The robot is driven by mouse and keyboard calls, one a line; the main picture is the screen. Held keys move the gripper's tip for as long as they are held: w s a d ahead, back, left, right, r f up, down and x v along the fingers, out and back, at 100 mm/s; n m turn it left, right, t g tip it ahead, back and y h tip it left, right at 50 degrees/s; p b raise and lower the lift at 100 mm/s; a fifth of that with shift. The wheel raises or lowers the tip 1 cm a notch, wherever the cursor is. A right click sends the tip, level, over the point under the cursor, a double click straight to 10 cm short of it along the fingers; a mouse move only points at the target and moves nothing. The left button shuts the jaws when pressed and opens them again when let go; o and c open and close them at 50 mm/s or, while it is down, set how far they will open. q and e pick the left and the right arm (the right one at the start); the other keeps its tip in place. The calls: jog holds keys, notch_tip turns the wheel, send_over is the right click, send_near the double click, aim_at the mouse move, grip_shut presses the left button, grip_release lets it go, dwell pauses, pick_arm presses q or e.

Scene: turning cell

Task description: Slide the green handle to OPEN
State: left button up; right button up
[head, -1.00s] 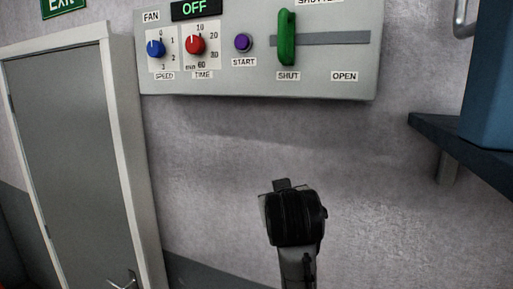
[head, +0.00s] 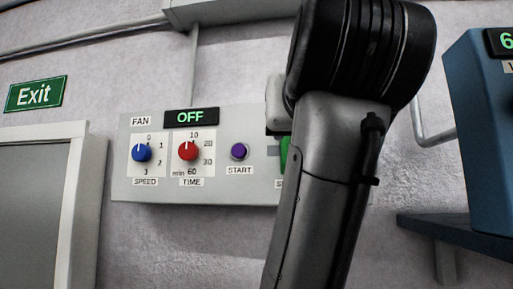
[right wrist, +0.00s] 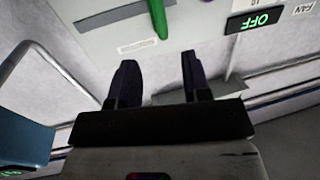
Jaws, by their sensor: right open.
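The green handle (head: 284,153) is mostly hidden behind my right arm in the head view; only a sliver of its left edge shows. In the right wrist view, which is upside down, the green handle (right wrist: 158,18) stands upright on the grey panel, with part of the dark slot (right wrist: 110,13) beside it. My right gripper (right wrist: 157,77) is open and empty. Its two dark fingers are apart from the handle, which lies beyond them, roughly in line with the gap. The OPEN label is hidden in the head view. My left gripper is not in view.
The fan panel (head: 160,112) carries a blue knob (head: 141,152), a red knob (head: 187,151) and a purple START button (head: 239,151). Its display reads OFF. A blue box (head: 482,140) stands on a shelf (head: 465,232) at the right, near a bent grey pipe (head: 420,128).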

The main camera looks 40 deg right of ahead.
jog(key=shift+p+x, duration=2.3)
jog(key=shift+x, duration=4.2)
jog(key=shift+s, duration=0.1)
grip_shut()
